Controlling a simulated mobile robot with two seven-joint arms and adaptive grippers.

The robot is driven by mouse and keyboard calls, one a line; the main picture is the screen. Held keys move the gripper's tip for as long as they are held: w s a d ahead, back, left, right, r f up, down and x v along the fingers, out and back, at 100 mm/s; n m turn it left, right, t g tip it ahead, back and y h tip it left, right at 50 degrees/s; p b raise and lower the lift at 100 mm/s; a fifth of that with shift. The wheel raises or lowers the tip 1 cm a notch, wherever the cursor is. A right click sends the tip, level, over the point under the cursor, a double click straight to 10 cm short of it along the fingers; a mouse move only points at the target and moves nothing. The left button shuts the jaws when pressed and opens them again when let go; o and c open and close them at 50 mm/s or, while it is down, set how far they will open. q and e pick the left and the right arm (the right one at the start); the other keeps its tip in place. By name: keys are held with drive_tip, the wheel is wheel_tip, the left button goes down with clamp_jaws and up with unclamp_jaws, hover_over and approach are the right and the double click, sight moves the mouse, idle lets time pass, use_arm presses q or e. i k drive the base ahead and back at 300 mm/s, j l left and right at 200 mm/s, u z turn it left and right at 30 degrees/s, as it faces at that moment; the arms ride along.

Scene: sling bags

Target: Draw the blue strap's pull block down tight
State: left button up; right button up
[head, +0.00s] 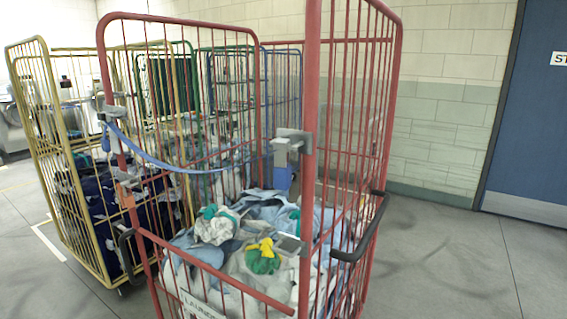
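A blue strap (180,165) runs across the open front of a red laundry cage (310,70). It starts at a grey fitting (112,112) on the left post, sags in the middle and rises to a grey buckle or block (288,143) on the right post. A short blue piece (282,179) hangs below that block; I cannot tell whether it is the pull block or the strap's tail. Neither of my grippers shows in the head view, and nothing visible is touching the strap.
Crumpled laundry (215,225) fills the cage's lower part. Black handles (365,235) stick out from the cage's sides. A yellow cage (60,150) with dark laundry stands close on the left. Grey floor (450,265) is clear on the right, before a blue door (530,120).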

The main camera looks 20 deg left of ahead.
sight(105, 143)
drive_tip(key=u, duration=1.55)
